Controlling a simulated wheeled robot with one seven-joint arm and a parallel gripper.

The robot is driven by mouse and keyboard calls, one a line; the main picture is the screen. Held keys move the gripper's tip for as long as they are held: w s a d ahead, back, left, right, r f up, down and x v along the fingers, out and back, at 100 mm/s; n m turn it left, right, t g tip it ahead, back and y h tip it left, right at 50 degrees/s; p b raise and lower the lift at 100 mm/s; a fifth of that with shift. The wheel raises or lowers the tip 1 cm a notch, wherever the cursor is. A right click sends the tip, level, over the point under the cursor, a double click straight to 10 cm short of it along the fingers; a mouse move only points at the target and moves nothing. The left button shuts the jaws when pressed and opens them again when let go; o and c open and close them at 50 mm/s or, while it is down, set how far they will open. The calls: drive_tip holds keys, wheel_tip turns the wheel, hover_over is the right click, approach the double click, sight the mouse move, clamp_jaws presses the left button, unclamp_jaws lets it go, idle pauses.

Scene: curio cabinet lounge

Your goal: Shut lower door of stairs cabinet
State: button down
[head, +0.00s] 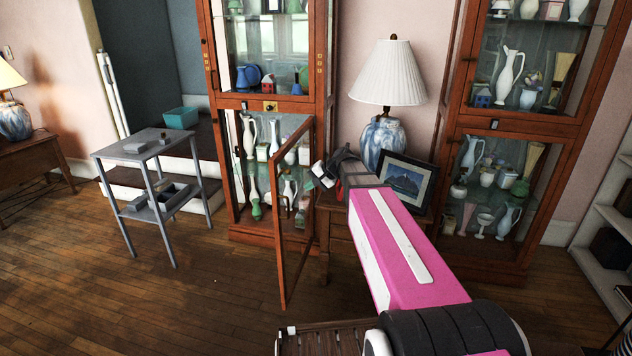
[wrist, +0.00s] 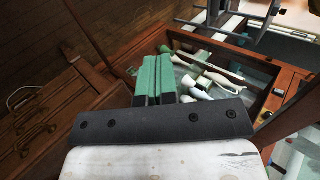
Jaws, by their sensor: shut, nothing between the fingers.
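The stairs cabinet (head: 221,110) is the tall wooden glass cabinet left of centre in the head view, next to the stairs. Its lower door (head: 281,235) stands open, swung out toward me from its right side. Vases show inside and through its glass. My gripper (head: 319,175) is just right of the door, on its outer side, at about mid-height. In the wrist view the green-tipped fingers (wrist: 153,78) are together with nothing between them. A wooden frame with white vases behind it lies just beyond them. I cannot tell whether they touch the door.
A side table with a lamp (head: 388,75) and a framed picture (head: 405,184) stands close right of the door. A second glass cabinet (head: 480,128) is farther right. A grey metal stand (head: 118,150) is left of the cabinet. The wooden floor (head: 225,290) before the door is clear.

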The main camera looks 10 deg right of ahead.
sight(286, 193)
drive_tip(key=shift+w+a+f, duration=0.4)
drive_tip(key=shift+a+f, duration=0.05)
drive_tip(key=shift+a, duration=0.65)
drive_tip(key=shift+w+a+f, duration=0.4)
drive_tip(key=shift+a+f, duration=0.1)
drive_tip(key=shift+a, duration=0.65)
drive_tip(key=shift+w+a+f, duration=0.4)
drive_tip(key=shift+a+f, duration=0.05)
drive_tip(key=shift+a, duration=0.65)
